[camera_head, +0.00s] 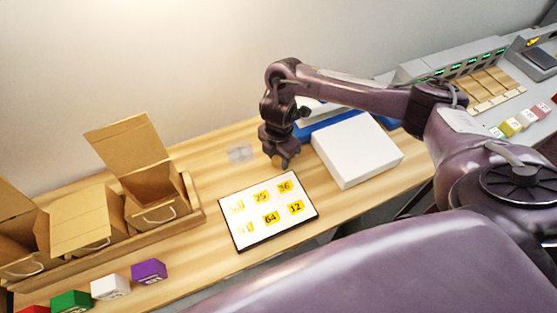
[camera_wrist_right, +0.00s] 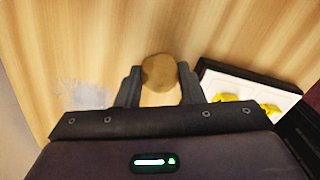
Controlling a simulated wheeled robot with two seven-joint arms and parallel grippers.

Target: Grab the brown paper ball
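The brown paper ball (camera_wrist_right: 159,72) is a small, roundish lump seen between the two fingertips of my right gripper (camera_wrist_right: 160,80) in the right wrist view. The fingers stand apart on either side of it, very close to its sides; I cannot tell whether they touch it. In the head view my right gripper (camera_head: 284,161) points down over the wooden table, behind the number board. There the ball (camera_head: 276,160) shows only as a small brown patch at the fingers, mostly hidden. My left gripper is out of view.
A black-rimmed number board (camera_head: 247,206) lies just in front of the gripper. A white box (camera_head: 357,150) stands to its right. A clear, glassy piece (camera_head: 240,153) lies to its left. Open cardboard boxes (camera_head: 155,190) stand in a wooden tray at the left, with coloured blocks (camera_head: 149,270) in front.

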